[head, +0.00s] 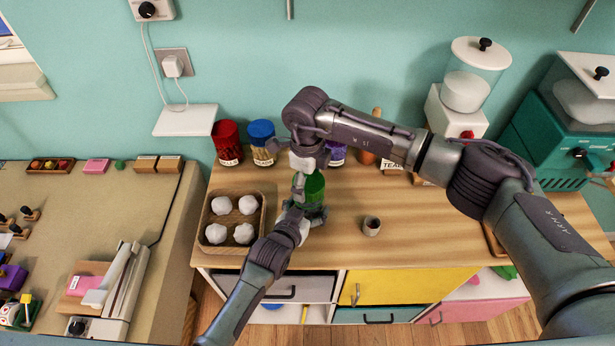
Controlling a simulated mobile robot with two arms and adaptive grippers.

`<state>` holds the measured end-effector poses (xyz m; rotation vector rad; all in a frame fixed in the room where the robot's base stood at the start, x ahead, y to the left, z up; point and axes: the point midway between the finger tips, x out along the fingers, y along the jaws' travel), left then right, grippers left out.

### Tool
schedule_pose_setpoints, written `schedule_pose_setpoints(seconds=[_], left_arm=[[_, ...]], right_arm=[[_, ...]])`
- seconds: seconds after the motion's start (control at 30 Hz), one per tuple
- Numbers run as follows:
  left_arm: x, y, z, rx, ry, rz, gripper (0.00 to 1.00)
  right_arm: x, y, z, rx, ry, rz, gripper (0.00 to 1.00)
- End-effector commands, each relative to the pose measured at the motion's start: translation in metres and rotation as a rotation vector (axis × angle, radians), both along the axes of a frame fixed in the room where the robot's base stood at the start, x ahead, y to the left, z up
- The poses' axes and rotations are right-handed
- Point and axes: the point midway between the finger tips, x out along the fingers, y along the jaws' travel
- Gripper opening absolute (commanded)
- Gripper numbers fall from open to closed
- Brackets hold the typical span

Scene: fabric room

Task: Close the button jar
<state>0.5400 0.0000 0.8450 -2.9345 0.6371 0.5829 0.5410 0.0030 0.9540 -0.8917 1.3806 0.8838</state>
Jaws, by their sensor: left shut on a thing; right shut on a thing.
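The green button jar (315,188) stands on the wooden counter, partly hidden by my arms. My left gripper (303,207) comes up from the lower left and is shut on the jar's body, at its lower left side. My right gripper (299,184) comes down from above and is shut at the jar's top. What it grips there, by its place the lid, is hidden, so I cannot tell how the lid sits on the jar.
A basket (204,240) with white lumps stands left of the jar. Behind are a red jar (227,140) and a blue-lidded jar (261,135). A small cup (371,226) stands to the right, with bare counter around it.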

Motion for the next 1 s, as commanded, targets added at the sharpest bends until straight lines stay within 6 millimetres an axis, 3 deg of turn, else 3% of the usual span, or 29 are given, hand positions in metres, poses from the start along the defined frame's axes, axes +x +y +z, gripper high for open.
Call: schedule_pose_setpoints(seconds=[1.0], left_arm=[[-0.001, 0.0, -0.001, 0.001, 0.003, 0.0, 0.2]], right_arm=[[0.0, 0.0, -0.014, 0.0, 0.0, 0.0, 0.68]])
